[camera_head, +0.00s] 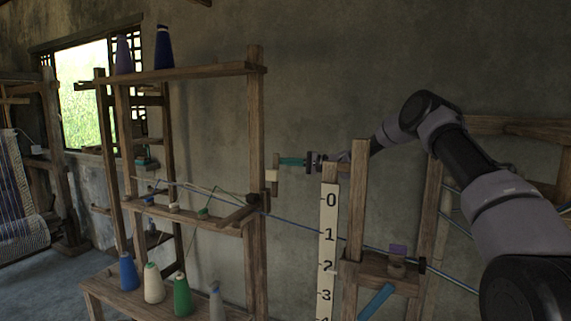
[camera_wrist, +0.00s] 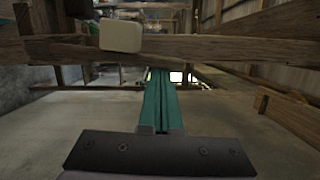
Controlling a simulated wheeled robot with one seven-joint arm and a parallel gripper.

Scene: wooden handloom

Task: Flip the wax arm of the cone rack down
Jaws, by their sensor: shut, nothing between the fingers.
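The cone rack (camera_head: 256,110) is a wooden frame with cones above and below. A small cream block, likely the wax (camera_head: 271,176), sits beside its right post on a short wooden piece that seems to be the wax arm (camera_head: 274,189). The cream block (camera_wrist: 121,35) shows large at upper left in the wrist view, against a wooden bar. My gripper (camera_head: 281,161) has teal fingers, shut and empty, pointing left just above and right of the block. In the wrist view the fingertips (camera_wrist: 160,74) lie right of and below the block; contact is unclear.
A wooden post with a numbered white scale (camera_head: 328,235) stands below my wrist. A blue rod or yarn (camera_head: 300,220) crosses from the rack to the right. Cones (camera_head: 153,283) stand on the lower shelf. The plain wall behind is clear.

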